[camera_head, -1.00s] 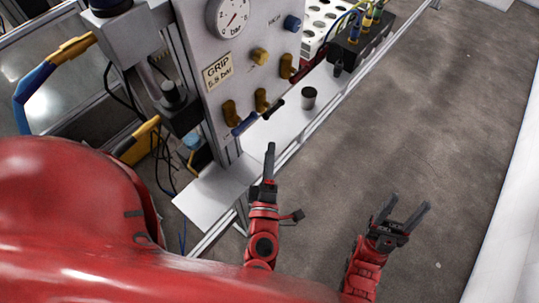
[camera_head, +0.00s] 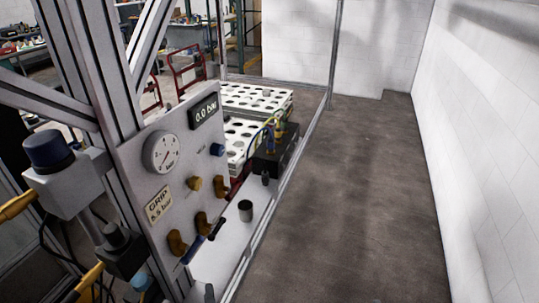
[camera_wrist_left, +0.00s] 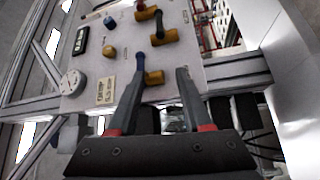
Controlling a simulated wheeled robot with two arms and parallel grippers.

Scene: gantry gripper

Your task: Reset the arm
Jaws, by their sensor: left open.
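Only a dark fingertip of my left gripper (camera_head: 209,293) shows at the bottom edge of the head view, in front of the panel. In the left wrist view my left gripper (camera_wrist_left: 161,72) has its two dark fingers apart. The grey control panel (camera_wrist_left: 190,72) lies beyond them, and a brass valve (camera_wrist_left: 155,77) appears between the fingers. I see no object held. In the head view the panel (camera_head: 140,148) carries a round gauge (camera_head: 162,152), a display (camera_head: 205,112) reading 0.0 bar, a GRIP label (camera_head: 159,204) and brass valves. My right gripper is out of view.
A narrow white shelf (camera_head: 222,258) runs beside the panel, with a dark cup (camera_head: 245,211) on it. A black block (camera_head: 277,152) with cables and white perforated trays (camera_head: 254,98) stand behind. Bare floor (camera_head: 350,200) is free up to the white wall (camera_head: 482,150).

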